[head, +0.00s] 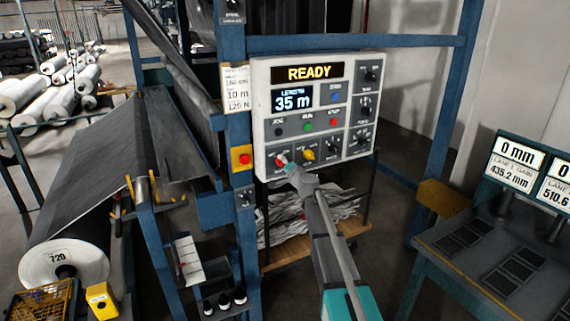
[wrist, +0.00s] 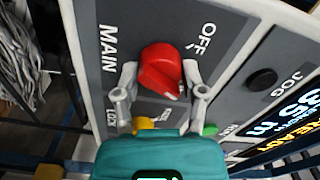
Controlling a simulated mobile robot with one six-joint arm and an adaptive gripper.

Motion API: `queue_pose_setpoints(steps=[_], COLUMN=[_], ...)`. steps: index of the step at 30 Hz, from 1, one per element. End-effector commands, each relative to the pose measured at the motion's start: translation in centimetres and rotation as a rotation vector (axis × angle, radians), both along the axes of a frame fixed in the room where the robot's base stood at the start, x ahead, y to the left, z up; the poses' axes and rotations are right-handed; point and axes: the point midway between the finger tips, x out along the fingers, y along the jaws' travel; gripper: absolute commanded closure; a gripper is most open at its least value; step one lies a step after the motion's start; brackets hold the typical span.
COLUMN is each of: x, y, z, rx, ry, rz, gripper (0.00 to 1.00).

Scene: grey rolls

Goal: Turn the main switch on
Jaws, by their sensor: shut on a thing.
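The main switch is a red rotary knob (wrist: 161,70) on a dark grey plate, with the words MAIN and OFF printed beside it in the wrist view. In the head view the red knob (head: 281,160) sits at the lower left of the white control panel (head: 262,110). My gripper (wrist: 160,76) is shut on the knob, one grey finger on each side. It also shows in the head view (head: 290,167), reaching up to the panel from below. The knob's exact pointer direction is hard to tell. The panel's display (head: 308,73) is lit and reads READY.
A yellow knob (head: 308,155) sits close to the right of the red one. Green and red buttons are above. A blue post with a yellow box (head: 241,157) stands left of the panel. A large grey roll (head: 62,255) is at left, a teal bench (head: 480,250) at right.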

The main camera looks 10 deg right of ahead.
Motion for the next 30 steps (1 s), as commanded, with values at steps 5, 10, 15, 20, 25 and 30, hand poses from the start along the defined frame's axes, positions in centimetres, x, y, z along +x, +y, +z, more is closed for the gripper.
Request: queue_pose_setpoints(steps=[5, 10, 15, 20, 25, 30], x=[0.3, 0.3, 0.31, 0.31, 0.32, 0.32], y=[-0.14, -0.12, -0.08, -0.06, -0.03, -0.01], z=[0.08, 0.08, 0.08, 0.09, 0.09, 0.1], rx=[0.136, 0.228, 0.279, 0.297, 0.298, 0.298], ry=[0.042, 0.073, 0.088, 0.094, 0.095, 0.095], rz=[-0.005, -0.004, -0.004, -0.004, -0.003, -0.003], gripper=[0.94, 0.94, 0.94, 0.93, 0.93, 0.44])
